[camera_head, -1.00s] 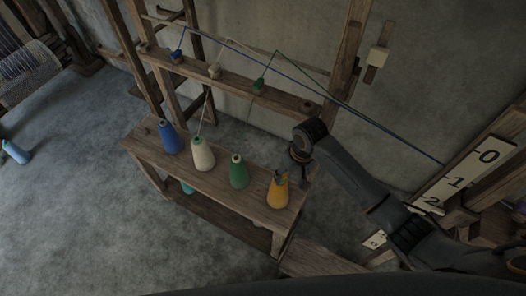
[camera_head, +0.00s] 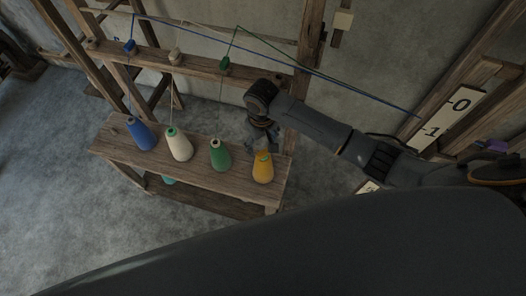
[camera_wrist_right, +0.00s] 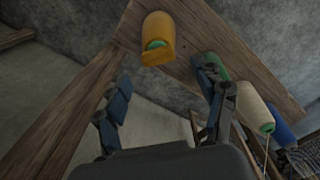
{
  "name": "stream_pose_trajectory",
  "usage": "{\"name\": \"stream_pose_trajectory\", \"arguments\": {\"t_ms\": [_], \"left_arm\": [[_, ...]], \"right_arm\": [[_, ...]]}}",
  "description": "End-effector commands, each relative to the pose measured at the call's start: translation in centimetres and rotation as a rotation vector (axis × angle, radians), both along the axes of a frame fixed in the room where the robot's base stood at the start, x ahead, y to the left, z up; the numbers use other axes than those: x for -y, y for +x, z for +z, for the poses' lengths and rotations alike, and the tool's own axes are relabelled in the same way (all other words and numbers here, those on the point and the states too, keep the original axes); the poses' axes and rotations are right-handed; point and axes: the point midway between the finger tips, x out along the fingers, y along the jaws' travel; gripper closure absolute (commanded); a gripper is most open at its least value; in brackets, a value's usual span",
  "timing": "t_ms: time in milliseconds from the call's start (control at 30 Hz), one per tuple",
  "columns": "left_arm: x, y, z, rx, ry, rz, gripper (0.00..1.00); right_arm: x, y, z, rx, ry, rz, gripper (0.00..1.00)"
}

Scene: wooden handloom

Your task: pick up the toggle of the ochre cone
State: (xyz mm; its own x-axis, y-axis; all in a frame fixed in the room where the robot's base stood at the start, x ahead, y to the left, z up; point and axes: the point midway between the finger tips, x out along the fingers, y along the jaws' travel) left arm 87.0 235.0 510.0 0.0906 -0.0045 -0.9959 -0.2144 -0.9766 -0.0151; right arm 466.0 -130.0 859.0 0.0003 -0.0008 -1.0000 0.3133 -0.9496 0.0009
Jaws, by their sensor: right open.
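The ochre cone (camera_head: 263,170) stands upright at the right end of the wooden bench, with green at its top. In the right wrist view the ochre cone (camera_wrist_right: 158,24) is at top centre, with a green core and a small ochre bar (camera_wrist_right: 158,56) at its near end. This bar may be the toggle; the head view does not show it clearly. My right gripper (camera_head: 262,143) is open, just behind and above the cone. Its spread fingers (camera_wrist_right: 168,78) show in the wrist view, apart from the cone with nothing between them. My left gripper is not in view.
Green (camera_head: 220,156), cream (camera_head: 179,145) and blue (camera_head: 140,135) cones stand left along the bench (camera_head: 200,182). Behind is a rail (camera_head: 195,68) with small toggles and taut threads. A numbered board (camera_head: 450,115) is at right. My dark body fills the bottom.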

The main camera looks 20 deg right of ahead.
Motion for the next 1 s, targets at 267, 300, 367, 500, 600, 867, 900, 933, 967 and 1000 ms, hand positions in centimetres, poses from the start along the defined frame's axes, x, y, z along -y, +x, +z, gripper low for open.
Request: {"name": "stream_pose_trajectory", "arguments": {"t_ms": [267, 300, 367, 500, 600, 867, 900, 933, 967, 1000], "left_arm": [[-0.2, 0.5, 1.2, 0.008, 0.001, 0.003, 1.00], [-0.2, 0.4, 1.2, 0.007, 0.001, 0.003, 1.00], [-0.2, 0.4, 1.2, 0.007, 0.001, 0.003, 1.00], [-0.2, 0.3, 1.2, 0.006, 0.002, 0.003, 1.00], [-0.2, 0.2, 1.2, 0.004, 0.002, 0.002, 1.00], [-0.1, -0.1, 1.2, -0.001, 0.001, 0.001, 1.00], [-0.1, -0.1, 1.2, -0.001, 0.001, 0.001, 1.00], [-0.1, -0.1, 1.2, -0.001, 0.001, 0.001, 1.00], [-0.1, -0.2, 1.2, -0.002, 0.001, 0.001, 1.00], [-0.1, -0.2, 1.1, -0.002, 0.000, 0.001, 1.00]], "right_arm": [[0.2, -0.3, -3.9, -0.002, 0.000, 0.000, 0.30], [0.2, -0.4, -4.2, -0.003, -0.001, 0.000, 0.30], [0.2, -0.3, -4.5, -0.001, 0.000, 0.001, 0.30], [0.2, -0.3, -4.7, 0.000, 0.000, 0.001, 0.30], [0.2, -0.3, -4.7, 0.000, 0.000, 0.000, 0.32], [0.2, -0.3, -4.7, 0.000, 0.000, 0.000, 0.70], [0.2, -0.3, -4.7, 0.000, 0.000, 0.000, 0.71], [0.2, -0.3, -4.7, 0.000, 0.000, 0.000, 0.71], [0.2, -0.3, -4.6, 0.000, 0.000, 0.000, 0.71], [0.2, -0.3, -4.7, 0.000, 0.000, 0.000, 0.71]]}}
